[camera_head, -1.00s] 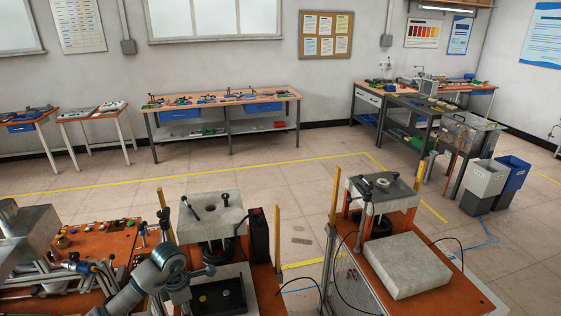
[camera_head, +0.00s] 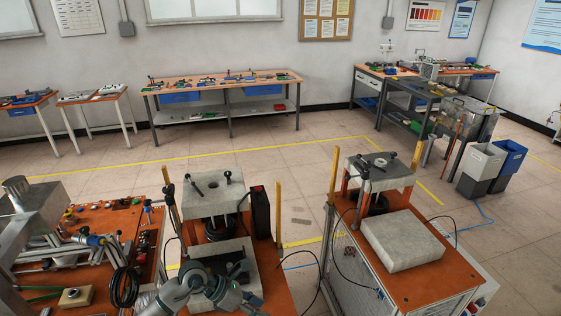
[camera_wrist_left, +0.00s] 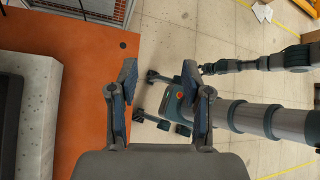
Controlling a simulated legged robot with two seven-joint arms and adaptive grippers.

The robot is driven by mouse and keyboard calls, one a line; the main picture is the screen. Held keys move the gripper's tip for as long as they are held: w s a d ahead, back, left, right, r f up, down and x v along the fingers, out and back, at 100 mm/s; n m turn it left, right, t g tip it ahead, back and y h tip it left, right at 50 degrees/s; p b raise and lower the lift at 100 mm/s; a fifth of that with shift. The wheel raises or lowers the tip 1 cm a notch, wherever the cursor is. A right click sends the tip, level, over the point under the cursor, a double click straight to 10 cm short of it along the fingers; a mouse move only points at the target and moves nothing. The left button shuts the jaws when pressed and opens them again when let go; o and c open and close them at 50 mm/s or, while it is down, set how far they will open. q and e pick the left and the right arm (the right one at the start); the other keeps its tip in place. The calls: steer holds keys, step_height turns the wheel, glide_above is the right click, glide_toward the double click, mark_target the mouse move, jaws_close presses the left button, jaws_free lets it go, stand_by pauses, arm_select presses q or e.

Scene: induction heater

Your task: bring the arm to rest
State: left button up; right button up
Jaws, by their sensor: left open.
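My left arm (camera_head: 196,279) shows at the bottom of the head view, bent in front of the middle orange bench. Behind the fingers lie the floor and parts of my own body. The edge of an orange bench top (camera_wrist_left: 85,85) and a pale grey block (camera_wrist_left: 38,110) are to the left of the fingers. I do not make out my right gripper.
The middle bench carries a grey block-topped fixture (camera_head: 212,190) and a black box (camera_head: 260,211). A second fixture (camera_head: 377,171) and a grey slab (camera_head: 403,240) stand on the right bench. Tools and a black cable coil (camera_head: 124,287) crowd the left bench. Open floor lies beyond.

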arm_select(q)
steer(key=s+d+r+n+t+h, duration=0.2)
steer(key=d+r+n+t+h, duration=0.3)
steer(key=d+r+n+h, duration=0.4)
steer(key=w+a+n+t+y, duration=0.4)
steer(key=a+n+t+y, duration=0.8)
steer(key=n, duration=1)
steer(key=s+a+f+n+y, duration=0.2)
steer(key=a+f+n+y, duration=0.4)
steer(key=a+f+n, duration=0.45)
steer(key=s+a+f+n+g, duration=0.1)
steer(key=s+f+n+g, duration=0.2)
steer(key=s+f+g, duration=0.65)
steer(key=s+f+n+g, duration=0.2)
steer(key=s+f+g, duration=0.2)
steer(key=s+f, duration=0.95)
steer(key=s+f+g, duration=0.1)
steer(key=s+f, duration=0.1)
steer(key=f, duration=1)
steer(key=s+f, duration=0.2)
steer(key=f, duration=0.9)
steer(key=s+a+f+g, duration=0.1)
steer(key=s+a+f, duration=0.2)
steer(key=s+f, duration=1.3)
steer(key=shift+s+a+y, duration=0.15)
steer(key=shift+s+y, duration=0.15)
steer(key=shift+s, duration=0.55)
arm_select(e)
steer(key=shift+s+a, duration=0.25)
steer(key=shift+a, duration=0.1)
